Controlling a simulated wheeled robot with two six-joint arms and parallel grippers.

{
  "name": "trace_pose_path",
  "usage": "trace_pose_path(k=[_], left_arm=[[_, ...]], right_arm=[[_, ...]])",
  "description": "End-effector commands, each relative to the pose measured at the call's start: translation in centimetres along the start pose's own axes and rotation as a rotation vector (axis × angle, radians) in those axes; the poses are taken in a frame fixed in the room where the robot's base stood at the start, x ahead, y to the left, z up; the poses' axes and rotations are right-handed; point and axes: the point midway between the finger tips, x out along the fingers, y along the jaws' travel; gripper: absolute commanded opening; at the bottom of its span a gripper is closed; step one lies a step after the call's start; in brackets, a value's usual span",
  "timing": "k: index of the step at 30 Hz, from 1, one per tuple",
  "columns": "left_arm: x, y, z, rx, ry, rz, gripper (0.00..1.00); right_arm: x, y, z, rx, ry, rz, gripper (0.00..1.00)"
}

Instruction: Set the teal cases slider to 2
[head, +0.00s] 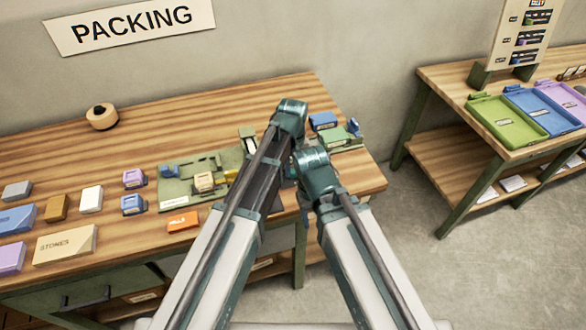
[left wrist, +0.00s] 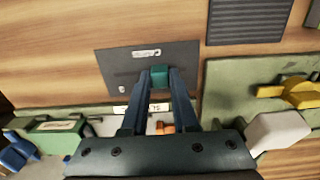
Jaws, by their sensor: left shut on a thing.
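The teal slider knob (left wrist: 160,75) sits on a dark grey plate (left wrist: 115,72) in the left wrist view. My left gripper (left wrist: 161,82) is shut on the knob, with one dark finger on each side. A pale label at the plate's lower edge is partly covered by the fingers, so I cannot tell the slider's setting. In the head view my arms hide the slider. My right gripper does not show.
A green board (left wrist: 210,116) borders the plate. A green block (left wrist: 55,132), a yellow piece (left wrist: 290,92) and a pale block (left wrist: 278,132) are nearby. Several blocks lie on the wooden table's left (head: 160,125). Another table with coloured trays (head: 505,120) stands right.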

Motion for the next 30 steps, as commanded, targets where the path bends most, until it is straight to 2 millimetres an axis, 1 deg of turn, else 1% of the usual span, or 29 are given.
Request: trace_pose_path(k=[12, 14, 18, 20, 27, 28, 30], left_arm=[[0.0, 0.1, 0.0, 0.000, 0.000, 0.000, 0.00], [0.0, 0.5, -0.1, 0.001, 0.000, 0.000, 0.00], [0.0, 2.4, -0.2, 0.003, 0.000, 0.001, 0.00], [0.0, 3.1, -0.1, 0.002, 0.000, 0.001, 0.00], [0.0, 3.0, 0.0, 0.000, 0.000, 0.000, 0.00], [0.0, 3.0, 0.0, 0.000, 0.000, 0.000, 0.29], [0.0, 3.0, 0.0, 0.000, 0.000, 0.000, 0.42]], right_arm=[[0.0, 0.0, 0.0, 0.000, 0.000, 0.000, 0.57], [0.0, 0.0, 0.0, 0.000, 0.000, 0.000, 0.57], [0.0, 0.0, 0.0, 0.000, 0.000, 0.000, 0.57], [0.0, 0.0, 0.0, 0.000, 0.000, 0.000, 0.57], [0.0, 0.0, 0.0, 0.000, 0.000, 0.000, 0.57], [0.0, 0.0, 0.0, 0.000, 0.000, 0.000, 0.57], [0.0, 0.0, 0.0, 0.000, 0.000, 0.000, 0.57]])
